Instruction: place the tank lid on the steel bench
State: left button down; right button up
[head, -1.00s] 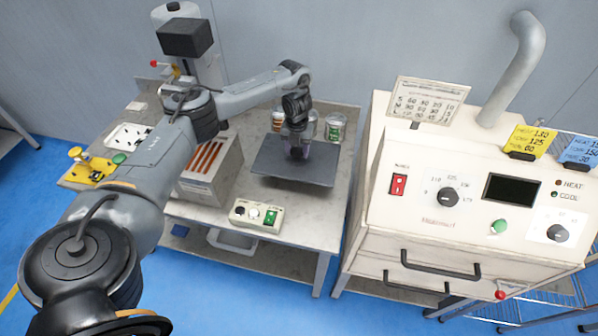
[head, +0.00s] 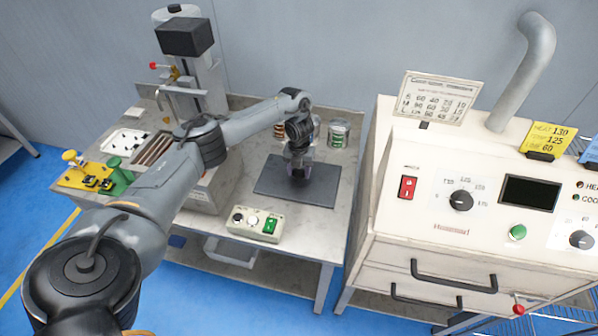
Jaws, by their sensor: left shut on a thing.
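The tank lid (head: 272,181) is a flat dark grey plate, level over the right part of the steel bench (head: 318,223). It looks to be lying on the bench top or very close to it; I cannot see a clear gap. My left gripper (head: 299,171) points down over the middle of the lid and is shut on it. The fingers and the part they grip are small and partly hidden by the wrist. The open tank (head: 205,192) stands left of the lid, partly behind my left arm. My right gripper is not in view.
A small control box (head: 254,224) with a green switch sits at the bench's front edge, close to the lid. Jars with coils (head: 339,134) stand behind the lid. A cream oven console (head: 440,238) stands to the right. Yellow and green fixtures (head: 88,174) are at the left.

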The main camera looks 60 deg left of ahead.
aim_at(299, 173)
pick_arm(q)
jog(key=shift+f, duration=0.1)
jog(key=shift+c, duration=2.3)
grip_release()
notch_tip(299, 173, up, 12)
jog(key=p, duration=0.8)
